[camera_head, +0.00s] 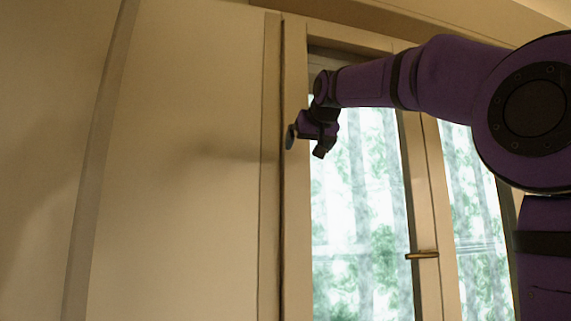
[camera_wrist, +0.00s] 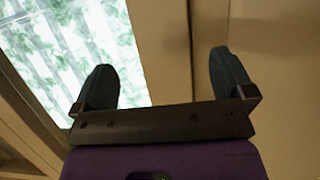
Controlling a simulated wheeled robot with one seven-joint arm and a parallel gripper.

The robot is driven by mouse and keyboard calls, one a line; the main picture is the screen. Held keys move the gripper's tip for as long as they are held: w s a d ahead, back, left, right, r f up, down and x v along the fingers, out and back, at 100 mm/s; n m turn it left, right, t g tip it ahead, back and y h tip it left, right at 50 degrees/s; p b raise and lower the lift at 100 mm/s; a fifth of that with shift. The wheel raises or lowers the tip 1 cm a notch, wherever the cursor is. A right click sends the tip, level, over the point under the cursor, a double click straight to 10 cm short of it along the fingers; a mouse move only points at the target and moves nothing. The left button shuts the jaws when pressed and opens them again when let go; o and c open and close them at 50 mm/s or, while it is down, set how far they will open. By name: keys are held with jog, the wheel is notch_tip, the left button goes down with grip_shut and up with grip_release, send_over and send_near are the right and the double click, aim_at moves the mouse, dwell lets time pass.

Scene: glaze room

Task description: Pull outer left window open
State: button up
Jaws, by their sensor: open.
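The outer left window (camera_head: 362,215) is a tall pane in a pale frame, and it looks shut. Its brass handle (camera_head: 422,254) sits low on the frame between the two panes, pointing left. My gripper (camera_head: 291,136) is up near the window's left frame post, well above and to the left of the handle. In the wrist view my gripper (camera_wrist: 167,78) shows two dark fingers spread apart with nothing between them. The window glass (camera_wrist: 88,45) lies behind the left finger, and the frame and wall lie behind the right one. The handle is not in the wrist view.
A second glass pane (camera_head: 472,215) stands to the right, partly behind my arm. A plain beige wall (camera_head: 185,220) fills the left side, with a vertical strip (camera_head: 95,180) on it. The space in front of the lower window looks clear.

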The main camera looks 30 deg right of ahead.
aim_at(298, 167)
jog(key=x, duration=0.9)
jog(key=shift+d+f, duration=0.1)
jog(key=c, duration=1)
jog(key=shift+c, duration=0.2)
